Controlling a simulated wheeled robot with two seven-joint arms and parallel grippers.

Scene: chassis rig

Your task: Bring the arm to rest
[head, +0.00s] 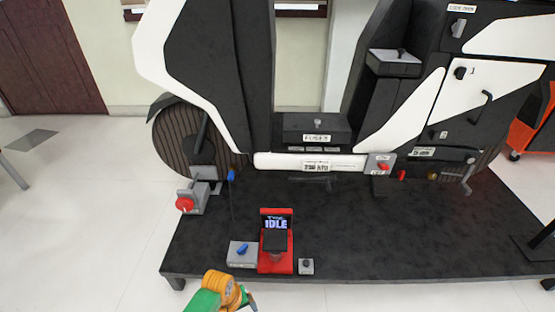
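Neither of my grippers shows clearly in the head view. A green and orange ribbed part (222,291) enters at the bottom edge, left of the middle. It has a small dark tip on its right side, and I cannot tell whether it belongs to one of my arms. It is apart in the picture from the red stand (275,262), whose small screen (277,222) reads "IDLE" on its lower line. A dark block sits in front of that screen.
A dark low platform (370,230) carries the black and white chassis rig (200,70). A grey box with a blue knob (242,253) and a small grey button box (306,266) flank the red stand. A red knob (185,204) is at left.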

